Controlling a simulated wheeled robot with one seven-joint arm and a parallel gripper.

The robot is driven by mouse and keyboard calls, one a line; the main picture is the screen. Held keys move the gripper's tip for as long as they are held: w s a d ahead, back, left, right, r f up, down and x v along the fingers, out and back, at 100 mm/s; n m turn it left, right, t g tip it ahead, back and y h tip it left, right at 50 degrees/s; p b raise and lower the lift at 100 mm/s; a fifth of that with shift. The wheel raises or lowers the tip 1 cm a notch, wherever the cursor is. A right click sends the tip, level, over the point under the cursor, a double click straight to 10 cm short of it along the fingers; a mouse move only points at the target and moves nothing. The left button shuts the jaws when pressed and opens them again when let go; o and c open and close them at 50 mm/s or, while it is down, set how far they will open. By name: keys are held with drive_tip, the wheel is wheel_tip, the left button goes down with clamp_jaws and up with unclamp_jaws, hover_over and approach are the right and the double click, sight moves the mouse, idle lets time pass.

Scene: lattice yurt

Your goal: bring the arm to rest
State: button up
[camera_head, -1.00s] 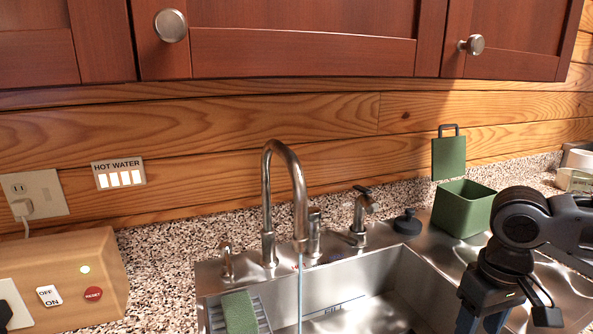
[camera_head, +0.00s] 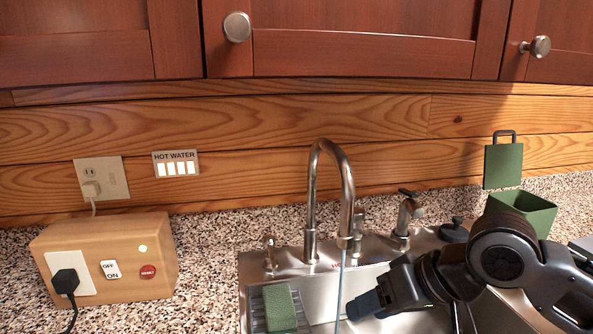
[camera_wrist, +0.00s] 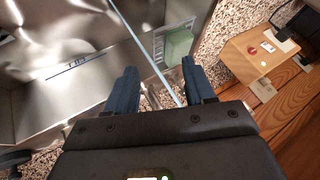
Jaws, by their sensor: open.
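My arm reaches in from the right in the head view, over the sink (camera_head: 300,285). My gripper (camera_head: 360,305) points left, close to the thin stream of water (camera_head: 341,285) falling from the curved metal faucet (camera_head: 348,200). In the wrist view my gripper (camera_wrist: 160,88) shows two dark blue fingers spread apart with nothing held. The stream (camera_wrist: 145,50) crosses the picture between them; I cannot tell whether it touches a finger.
A green sponge (camera_head: 279,308) lies in a rack at the sink's left. A wooden box (camera_head: 110,258) with switches, a lit light and a plug stands left. A green bin (camera_head: 535,212) stands behind my arm. Cabinets (camera_head: 360,40) hang above. Speckled counter (camera_head: 205,260) is free between box and sink.

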drive_tip(key=s+a+r+m+t+y, duration=0.1)
drive_tip(key=a+r+m+t+y, duration=0.2)
drive_tip(key=a+r+t+y, duration=0.7)
drive_tip(key=s+d+f+m+t+h, duration=0.1)
drive_tip(key=s+d+f+m+h, duration=0.1)
drive_tip(key=s+f+h, duration=0.2)
drive_tip(key=s+d+f+m+t+h, duration=0.1)
drive_tip(key=s+d+f+m+h, duration=0.1)
drive_tip(key=s+h, duration=0.4)
drive_tip(key=s+d+f+m+h, duration=0.3)
drive_tip(key=s+f+h, duration=0.2)
drive_tip(key=s, duration=0.3)
drive_tip(key=shift+s+d+f+m+t, duration=0.1)
drive_tip(key=shift+f+m+t, duration=0.25)
drive_tip(key=shift+f, duration=0.55)
drive_tip(key=s+d+f+n+g+h, duration=0.1)
drive_tip(key=s+d+n, duration=0.4)
drive_tip(key=s, duration=0.5)
drive_tip(key=s+d+f+n+g+h, duration=0.1)
drive_tip(key=s+d+n, duration=0.2)
drive_tip(key=s+d, duration=0.55)
wheel_tip(320, 180, down, 10)
drive_tip(key=s+a+b, duration=0.2)
drive_tip(key=b, duration=0.8)
drive_tip(key=shift+r, duration=0.25)
drive_tip(key=shift+m, duration=0.25)
drive_tip(key=shift+c, duration=0.2)
